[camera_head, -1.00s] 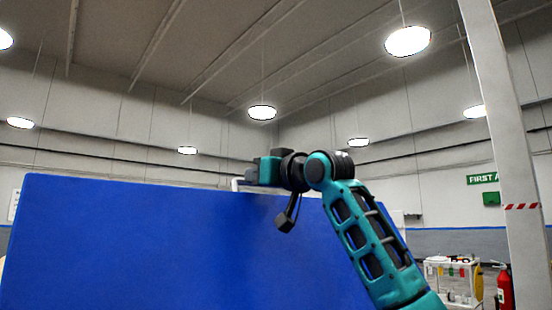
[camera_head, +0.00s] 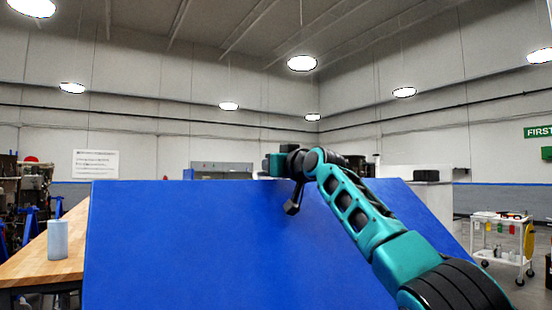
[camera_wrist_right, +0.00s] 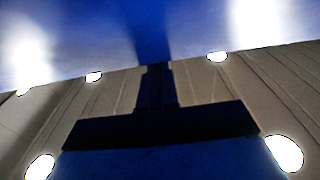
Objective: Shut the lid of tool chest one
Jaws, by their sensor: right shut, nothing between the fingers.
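A broad blue panel (camera_head: 210,245), which looks like the raised lid of tool chest one, fills the lower middle of the head view. The chest body and its label are not visible. My right arm crosses in front of the panel, and my right gripper (camera_head: 272,165) is at its top edge. The gripper is shut with nothing in it; whether it touches the panel I cannot tell. In the right wrist view, the dark gripper (camera_wrist_right: 156,85) shows against a blue surface above and another below. My left gripper is out of view.
A wooden bench (camera_head: 38,255) with a blue-grey cylinder (camera_head: 58,240) stands at the left. A white cart (camera_head: 503,240) stands at the far right. Cluttered equipment (camera_head: 35,190) is at the back left. Floor is open around the cart.

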